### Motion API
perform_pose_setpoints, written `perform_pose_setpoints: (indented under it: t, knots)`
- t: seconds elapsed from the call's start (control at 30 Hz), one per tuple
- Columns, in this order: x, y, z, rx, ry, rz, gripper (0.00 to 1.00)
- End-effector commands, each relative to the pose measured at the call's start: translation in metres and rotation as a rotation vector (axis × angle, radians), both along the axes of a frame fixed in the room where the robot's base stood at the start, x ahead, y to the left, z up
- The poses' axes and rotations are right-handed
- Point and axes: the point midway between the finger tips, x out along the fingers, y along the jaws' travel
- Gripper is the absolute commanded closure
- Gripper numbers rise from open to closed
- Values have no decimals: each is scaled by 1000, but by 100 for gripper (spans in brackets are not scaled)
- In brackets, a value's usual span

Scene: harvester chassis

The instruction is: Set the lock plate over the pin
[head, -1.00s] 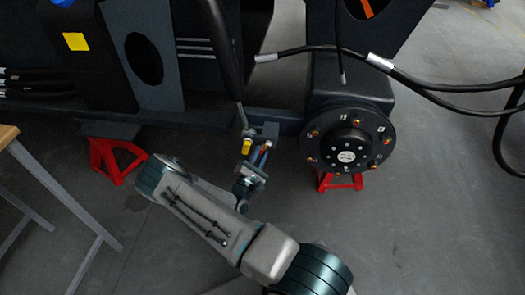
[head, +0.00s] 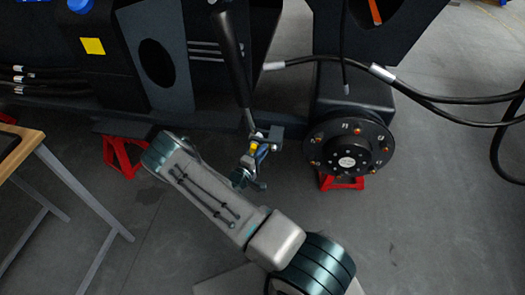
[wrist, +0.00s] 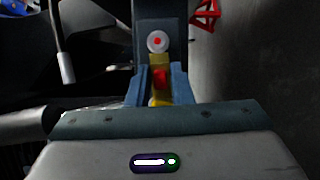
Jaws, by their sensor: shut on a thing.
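A yellow piece, which I take to be the lock plate (wrist: 160,62), sits between the blue-grey fingers of my gripper (wrist: 159,88) in the wrist view. A red patch shows between the fingers below it. My gripper (head: 257,156) is shut on it, beside the dark bracket at the cylinder's lower end in the head view. The pin (wrist: 158,41) shows its round pale end with a red centre just beyond the plate in the wrist view. I cannot tell whether plate and pin touch. The plate (head: 253,146) is small and partly hidden in the head view.
A dark bracket (head: 273,136) and slanting cylinder (head: 229,48) stand close to my gripper. A black wheel hub (head: 318,143) is to the right, with hoses above. Red stands (head: 124,154) support the chassis. A wooden-topped bench (head: 22,148) is at left.

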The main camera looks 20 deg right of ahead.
Motion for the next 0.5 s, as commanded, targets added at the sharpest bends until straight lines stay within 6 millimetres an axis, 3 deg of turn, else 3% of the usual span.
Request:
perform_pose_setpoints:
  t: [0.5]
  knots:
    - [0,0,2,55,-37,1,100]
